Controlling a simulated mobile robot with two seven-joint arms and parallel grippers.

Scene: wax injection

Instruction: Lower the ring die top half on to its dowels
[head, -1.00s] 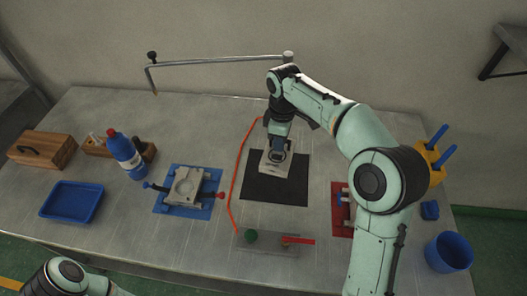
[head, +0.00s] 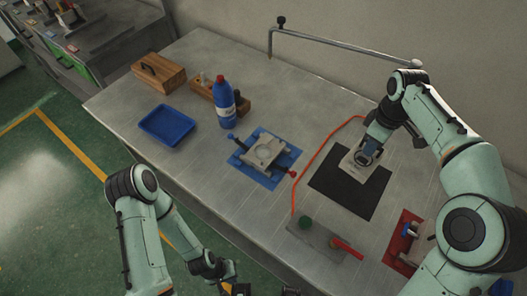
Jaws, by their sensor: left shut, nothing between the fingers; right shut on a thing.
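The ring die bottom half (head: 250,158) is a grey block with a round recess, lying on a blue mat (head: 258,176). My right gripper (head: 364,160) is shut on a flat grey block, which looks like the ring die top half (head: 349,165), at the black mat's back edge. Whether that block touches the mat is hard to tell. The dowels are too small to make out. My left gripper (head: 240,289) is shut and empty at the bottom edge, partly cut off, in front of the bench.
A blue bottle (head: 225,105), wooden boxes (head: 158,74) and a blue tray (head: 166,125) stand at the left. A red cable (head: 315,160) runs between the two mats. A red mat (head: 398,235) lies right.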

